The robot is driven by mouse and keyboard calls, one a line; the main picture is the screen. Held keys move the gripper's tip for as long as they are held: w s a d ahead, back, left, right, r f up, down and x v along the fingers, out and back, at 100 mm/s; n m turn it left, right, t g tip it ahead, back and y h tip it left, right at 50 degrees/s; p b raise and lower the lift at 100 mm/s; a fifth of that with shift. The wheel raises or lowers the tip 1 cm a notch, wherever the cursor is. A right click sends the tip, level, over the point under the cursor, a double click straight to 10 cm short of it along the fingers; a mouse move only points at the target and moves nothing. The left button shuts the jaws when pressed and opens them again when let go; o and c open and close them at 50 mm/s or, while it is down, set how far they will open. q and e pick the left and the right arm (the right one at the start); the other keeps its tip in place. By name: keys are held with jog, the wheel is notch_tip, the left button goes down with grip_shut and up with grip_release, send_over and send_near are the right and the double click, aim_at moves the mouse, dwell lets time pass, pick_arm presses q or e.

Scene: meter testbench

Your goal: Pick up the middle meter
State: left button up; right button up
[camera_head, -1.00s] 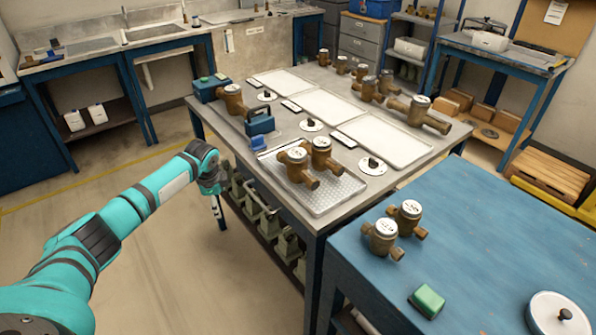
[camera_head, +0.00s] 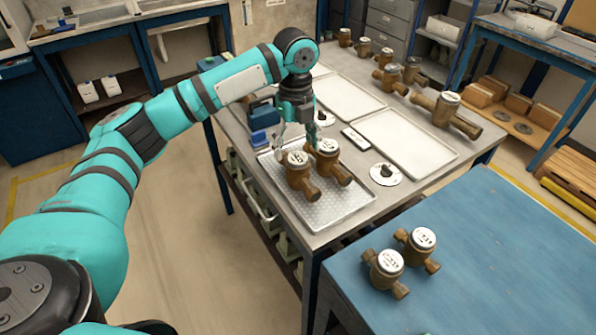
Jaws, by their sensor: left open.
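Two brass meters with white round dials sit side by side on a silver textured tray (camera_head: 346,207) on the grey bench: a left one (camera_head: 299,175) and a right one (camera_head: 331,160). Two more brass meters (camera_head: 386,268) (camera_head: 418,247) stand on the blue table. I cannot tell from the view which is the middle meter. My left gripper (camera_head: 298,136) points down, open and empty, its fingertips just behind or above the dials of the two tray meters. Whether it touches them is unclear. My right gripper is not in view.
White flat trays (camera_head: 412,142) and white discs with black knobs (camera_head: 386,174) lie on the grey bench. A long brass meter (camera_head: 446,108) and several others stand towards the back. A small blue block (camera_head: 259,138) is left of the gripper. The blue table (camera_head: 500,260) is largely clear.

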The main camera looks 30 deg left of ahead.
aim_at(296, 158)
pick_arm(q)
jog(key=f, duration=0.3)
jog(key=shift+w+f, duration=0.15)
jog(key=shift+w, duration=0.05)
jog(key=shift+f, duration=0.6)
jog(key=shift+f+p, duration=0.25)
jog(key=shift+p, duration=0.1)
notch_tip(296, 158, down, 4)
jog(key=shift+w+f+p, duration=0.15)
jog(key=shift+f+p, duration=0.05)
jog(key=shift+p, duration=0.4)
jog(key=shift+f, duration=0.2)
jog(key=c, duration=1.3)
jog(key=shift+w+r, duration=0.1)
grip_shut()
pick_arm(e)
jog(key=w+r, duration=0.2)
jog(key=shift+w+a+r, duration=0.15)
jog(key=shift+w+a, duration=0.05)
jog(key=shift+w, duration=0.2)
pick_arm(q)
jog(key=shift+r, duration=0.15)
